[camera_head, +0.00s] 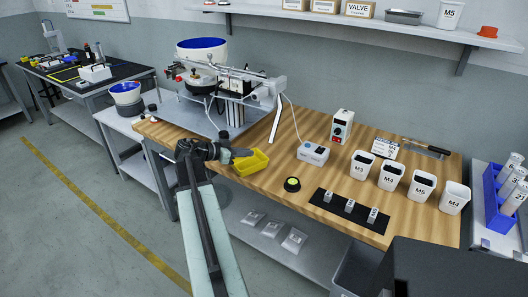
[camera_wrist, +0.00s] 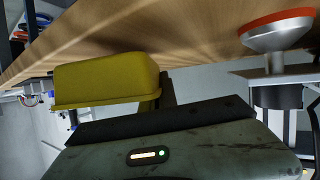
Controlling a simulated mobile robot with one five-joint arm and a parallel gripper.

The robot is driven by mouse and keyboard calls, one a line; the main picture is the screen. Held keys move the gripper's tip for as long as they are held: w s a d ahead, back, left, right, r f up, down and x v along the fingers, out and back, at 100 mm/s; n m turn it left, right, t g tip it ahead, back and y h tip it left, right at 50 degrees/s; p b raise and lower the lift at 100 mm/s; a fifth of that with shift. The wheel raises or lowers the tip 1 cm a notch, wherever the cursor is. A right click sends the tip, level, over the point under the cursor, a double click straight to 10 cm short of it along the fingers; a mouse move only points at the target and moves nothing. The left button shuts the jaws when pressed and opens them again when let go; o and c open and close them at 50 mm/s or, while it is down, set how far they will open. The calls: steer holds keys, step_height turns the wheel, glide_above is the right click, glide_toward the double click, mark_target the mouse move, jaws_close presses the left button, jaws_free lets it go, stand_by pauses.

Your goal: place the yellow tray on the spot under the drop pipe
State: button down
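The yellow tray (camera_head: 251,162) is at the front edge of the wooden bench, left of its middle. My gripper (camera_head: 240,153) reaches in from the left, its dark fingers at the tray's left rim. In the wrist view the yellow tray (camera_wrist: 105,82) is close, just past the gripper's body, with a dark finger beside its right end. The fingers are mostly hidden there, so I cannot tell whether they grip the rim. I cannot tell whether the tray rests on the wood. A white slanted chute (camera_head: 276,120), possibly the drop pipe, stands behind the tray.
The screw-feeder machine (camera_head: 228,85) stands at the back left. A white box (camera_head: 312,153) and a yellow-green button (camera_head: 292,184) are right of the tray. A black mat (camera_head: 349,212) with small blocks and several white bins (camera_head: 391,176) are farther right. Wood between them is free.

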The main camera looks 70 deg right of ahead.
steer(key=s+d, duration=0.3)
steer(key=shift+d, duration=0.35)
steer(key=shift+s+d, duration=0.95)
steer(key=shift+d, duration=0.2)
steer(key=shift+s+d+f+b, duration=0.15)
steer(key=shift+f+b, duration=0.2)
steer(key=shift+s+d+f+b, duration=0.15)
steer(key=shift+f+b, duration=0.2)
steer(key=shift+w+a+f+b, duration=0.1)
steer(key=shift+f+b, duration=0.25)
steer(key=c, duration=1.7)
jaws_free()
steer(key=shift+r, duration=0.1)
